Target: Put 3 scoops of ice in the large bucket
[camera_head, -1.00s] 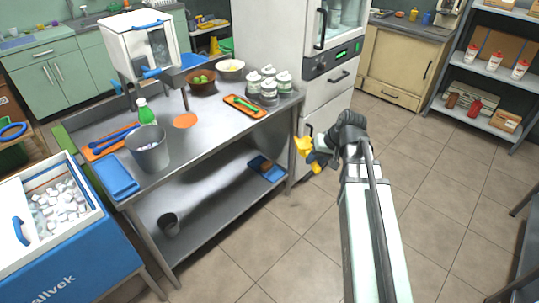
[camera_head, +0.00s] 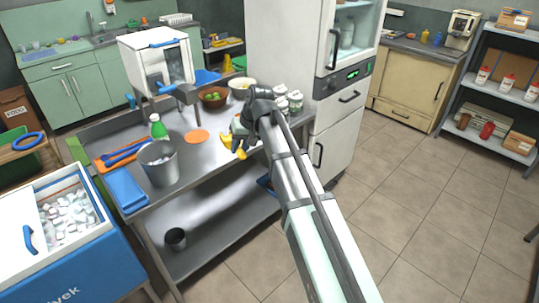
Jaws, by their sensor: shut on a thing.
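The large grey metal bucket (camera_head: 160,174) stands upright on the steel table, with some pale pieces showing inside. Ice (camera_head: 70,215) lies in the open white-and-blue ice chest (camera_head: 75,262) at lower left. A blue tool (camera_head: 125,153) lies on an orange tray left of the bucket; I cannot tell whether it is a scoop. My gripper (camera_head: 234,147), with yellow fingertips, is over the table's front right part, to the right of the bucket and apart from it. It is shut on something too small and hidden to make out.
A steel table (camera_head: 195,150) carries a blue folded cloth (camera_head: 127,190), a green bottle (camera_head: 158,127), an orange disc (camera_head: 197,136), and a bowl of green fruit (camera_head: 213,97). A white dispenser (camera_head: 150,62) stands behind.

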